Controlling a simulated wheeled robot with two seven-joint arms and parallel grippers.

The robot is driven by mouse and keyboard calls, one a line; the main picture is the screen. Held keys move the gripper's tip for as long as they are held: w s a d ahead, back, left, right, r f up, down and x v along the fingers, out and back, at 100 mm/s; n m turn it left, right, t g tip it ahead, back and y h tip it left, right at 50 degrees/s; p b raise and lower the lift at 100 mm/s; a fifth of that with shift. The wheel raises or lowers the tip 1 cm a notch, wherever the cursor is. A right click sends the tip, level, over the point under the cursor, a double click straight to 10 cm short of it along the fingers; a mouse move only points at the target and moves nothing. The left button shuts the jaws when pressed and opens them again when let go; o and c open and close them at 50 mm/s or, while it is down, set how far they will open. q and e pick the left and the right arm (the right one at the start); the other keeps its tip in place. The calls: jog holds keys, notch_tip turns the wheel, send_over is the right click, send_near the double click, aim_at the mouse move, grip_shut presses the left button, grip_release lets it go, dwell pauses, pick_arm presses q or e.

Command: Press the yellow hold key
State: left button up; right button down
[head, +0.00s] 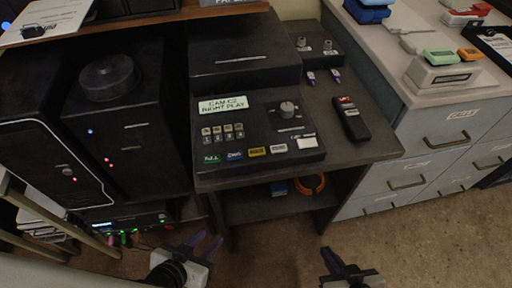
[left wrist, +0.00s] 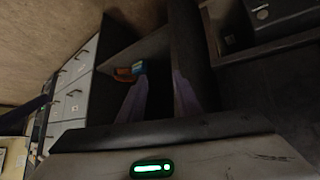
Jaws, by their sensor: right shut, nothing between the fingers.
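The yellow hold key (head: 256,152) is in the front row of the dark console (head: 262,173), between a blue key (head: 235,155) and a white key (head: 279,148). Its label is too small to read. My left gripper (head: 206,246) is low in front of the desk, below and left of the console, apart from the key. Its two purple fingers are spread with nothing between them; they also show apart in the left wrist view (left wrist: 160,98). My right gripper (head: 338,262) is shut and empty, low in front of the desk to the right.
A green key (head: 211,158), small keypad and a knob (head: 288,107) share the console. A black handset (head: 351,119) lies to its right. Black cabinets (head: 125,120) stand left, grey drawers (head: 420,150) right. The floor in front is clear.

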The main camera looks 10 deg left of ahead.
pick_arm(q)
jog(key=shift+c, duration=0.2)
grip_shut()
dwell(1.4)
